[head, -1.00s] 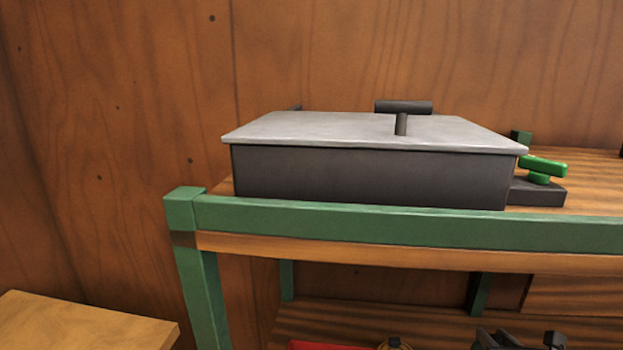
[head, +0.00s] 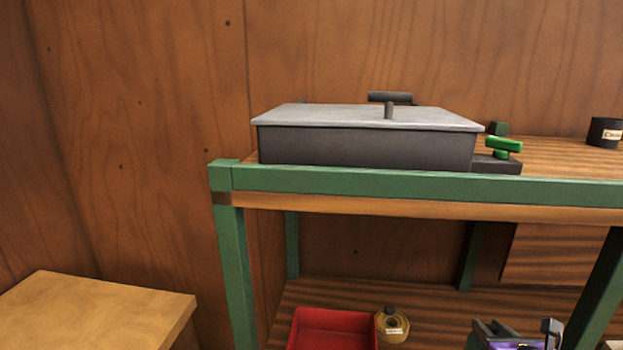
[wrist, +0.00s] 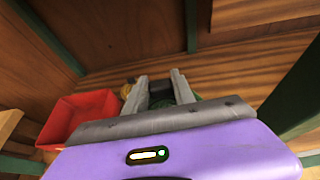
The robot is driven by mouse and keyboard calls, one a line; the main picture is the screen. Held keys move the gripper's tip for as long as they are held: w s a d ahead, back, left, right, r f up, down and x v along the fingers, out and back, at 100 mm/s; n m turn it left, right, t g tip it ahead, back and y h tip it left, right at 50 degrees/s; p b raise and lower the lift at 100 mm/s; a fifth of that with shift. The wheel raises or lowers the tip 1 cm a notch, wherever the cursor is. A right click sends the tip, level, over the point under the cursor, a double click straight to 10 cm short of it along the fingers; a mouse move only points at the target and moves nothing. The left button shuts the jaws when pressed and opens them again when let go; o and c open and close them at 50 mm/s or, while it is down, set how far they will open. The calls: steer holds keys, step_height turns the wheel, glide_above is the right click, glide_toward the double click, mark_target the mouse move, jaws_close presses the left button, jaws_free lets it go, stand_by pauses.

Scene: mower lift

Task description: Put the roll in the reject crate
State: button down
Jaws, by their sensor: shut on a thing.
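My gripper (wrist: 160,92) is shut on a dark knob (wrist: 162,88) with a green body below it. This held thing looks like a roll, but the fingers and my purple wrist hide most of it. In the head view my gripper (head: 517,330) is at the bottom right, in front of the lower shelf. A red crate (head: 332,318), open at the top, stands on the lower shelf to the left of my gripper. It also shows at the left of the wrist view (wrist: 75,108). A tan roll (head: 393,328) with a dark knob and a label stands just right of the crate.
The green-framed bench (head: 430,180) has a grey lidded box (head: 365,148), a green-handled piece (head: 503,146) and a dark can (head: 605,132) on top. A green leg (head: 598,290) stands right of my gripper. A wooden table (head: 90,315) is at the lower left.

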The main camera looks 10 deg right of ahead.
steer(key=s+a+f+n+y+b, duration=0.1)
steer(key=s+a+f+b, duration=0.1)
steer(key=s+a+f, duration=0.5)
steer(key=s+a+f+n+y+b, duration=0.1)
steer(key=s+a+f, duration=0.6)
steer(key=a+f, duration=1)
steer(key=shift+a+n+y+b, duration=0.4)
steer(key=shift+a+y+b, duration=0.15)
steer(key=shift+b, duration=0.55)
